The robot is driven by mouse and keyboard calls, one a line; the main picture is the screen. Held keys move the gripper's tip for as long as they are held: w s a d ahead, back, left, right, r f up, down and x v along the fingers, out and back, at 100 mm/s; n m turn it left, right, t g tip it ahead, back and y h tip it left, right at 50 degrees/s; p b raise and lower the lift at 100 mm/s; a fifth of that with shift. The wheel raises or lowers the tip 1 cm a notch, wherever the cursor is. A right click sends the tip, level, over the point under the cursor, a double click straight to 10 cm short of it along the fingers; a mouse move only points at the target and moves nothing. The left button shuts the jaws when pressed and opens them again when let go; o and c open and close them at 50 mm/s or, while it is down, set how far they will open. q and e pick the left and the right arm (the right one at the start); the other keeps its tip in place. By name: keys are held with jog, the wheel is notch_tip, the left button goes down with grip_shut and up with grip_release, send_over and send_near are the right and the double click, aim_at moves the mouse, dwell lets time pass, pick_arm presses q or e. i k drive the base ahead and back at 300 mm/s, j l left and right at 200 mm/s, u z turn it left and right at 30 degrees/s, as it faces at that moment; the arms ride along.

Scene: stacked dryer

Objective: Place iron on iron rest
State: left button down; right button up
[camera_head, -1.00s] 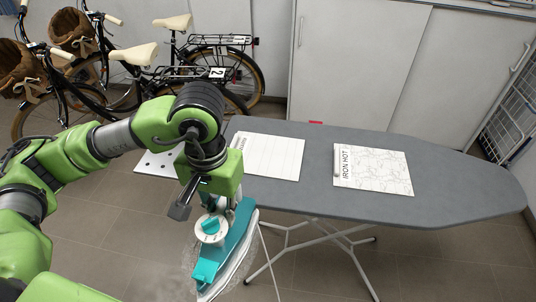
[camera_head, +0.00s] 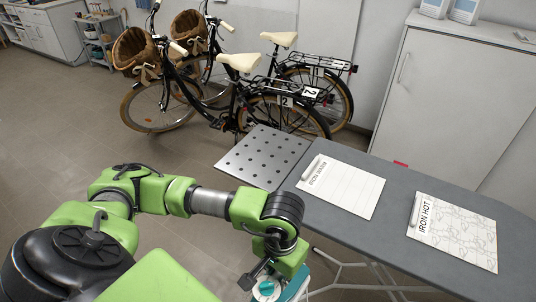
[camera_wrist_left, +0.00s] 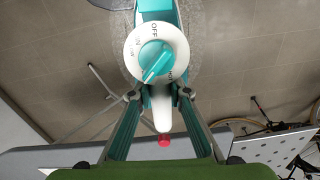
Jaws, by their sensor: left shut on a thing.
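The teal and white iron (camera_head: 268,290) is at the bottom edge of the head view, mostly cut off. In the left wrist view the iron (camera_wrist_left: 152,52) shows its round dial and white handle. My left gripper (camera_wrist_left: 160,96) is shut on the handle, holding the iron in the air in front of the board's left end. The iron rest, a grey metal plate with holes (camera_head: 263,155), is at the board's left end and is empty. It also shows at the right of the left wrist view (camera_wrist_left: 272,146). My right gripper is out of view.
The grey ironing board (camera_head: 395,190) bears an "iron warm" clipboard (camera_head: 345,190) and an "iron hot" clipboard (camera_head: 458,232). Two bicycles (camera_head: 240,85) stand behind the rest. A white cabinet (camera_head: 445,95) stands behind the board.

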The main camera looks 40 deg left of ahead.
aim_at(267, 152)
jog(key=j+z, duration=0.25)
jog(key=z, duration=0.2)
jog(key=j+z, duration=0.2)
jog(key=z, duration=0.25)
jog(key=k+j+z, duration=0.2)
jog(key=j, duration=0.3)
jog(key=k+j+z, duration=0.15)
jog(key=j, duration=0.3)
jog(key=k+j+z, duration=0.2)
jog(key=k+j, duration=0.35)
jog(key=j, duration=0.15)
jog(key=k+j, duration=0.2)
jog(key=j, duration=0.2)
jog(key=k+j, duration=0.2)
jog(key=j, duration=0.15)
